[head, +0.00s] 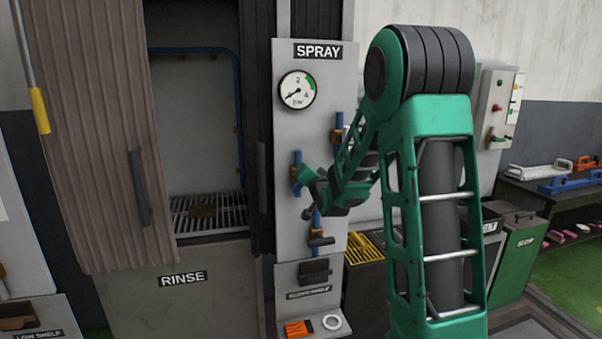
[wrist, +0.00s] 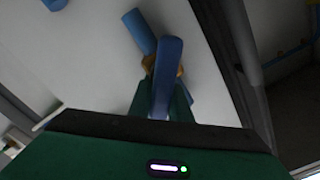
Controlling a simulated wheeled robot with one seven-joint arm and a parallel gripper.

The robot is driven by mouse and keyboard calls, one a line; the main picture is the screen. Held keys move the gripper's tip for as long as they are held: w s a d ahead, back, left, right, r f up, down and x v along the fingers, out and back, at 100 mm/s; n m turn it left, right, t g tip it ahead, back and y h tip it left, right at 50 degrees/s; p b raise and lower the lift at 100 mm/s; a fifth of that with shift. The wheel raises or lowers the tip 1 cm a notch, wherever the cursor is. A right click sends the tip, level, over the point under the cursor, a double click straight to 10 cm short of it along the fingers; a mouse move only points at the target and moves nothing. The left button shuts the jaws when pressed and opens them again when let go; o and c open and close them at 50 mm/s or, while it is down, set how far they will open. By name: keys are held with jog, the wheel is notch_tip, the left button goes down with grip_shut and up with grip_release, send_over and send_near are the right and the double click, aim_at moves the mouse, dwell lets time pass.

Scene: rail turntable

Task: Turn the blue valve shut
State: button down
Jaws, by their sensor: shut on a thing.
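The blue valve (head: 297,172) is on a blue pipe on the white SPRAY panel, left of my arm. In the wrist view its blue lever (wrist: 167,70) lies between my green fingers, over a brass body and the blue pipe (wrist: 139,29). The lever looks at an angle to the pipe. My gripper (head: 306,178) is at the valve, shut on the lever; it also shows in the wrist view (wrist: 163,95). My fingers and wrist hide part of the valve, so its exact turn is hard to tell in the head view.
A round gauge (head: 298,90) sits above the valve. A yellow rack (head: 365,247) and green bin (head: 515,255) stand right.

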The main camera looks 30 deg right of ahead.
jog(key=shift+s+d+f+m, duration=0.15)
jog(key=shift+f+m, duration=0.25)
jog(key=shift+m, duration=1.25)
jog(key=shift+d+f+m, duration=0.15)
jog(key=shift+f+m, duration=0.2)
jog(key=shift+m, duration=1.25)
jog(key=shift+s+d+f+m, duration=0.15)
jog(key=shift+f+m, duration=0.25)
jog(key=shift+m, duration=1.25)
jog(key=shift+w, duration=0.1)
jog(key=c, duration=1.6)
grip_release()
jog(key=shift+c, duration=0.2)
jog(key=v, duration=1)
jog(key=shift+s+a, duration=0.15)
jog(key=shift+s, duration=0.15)
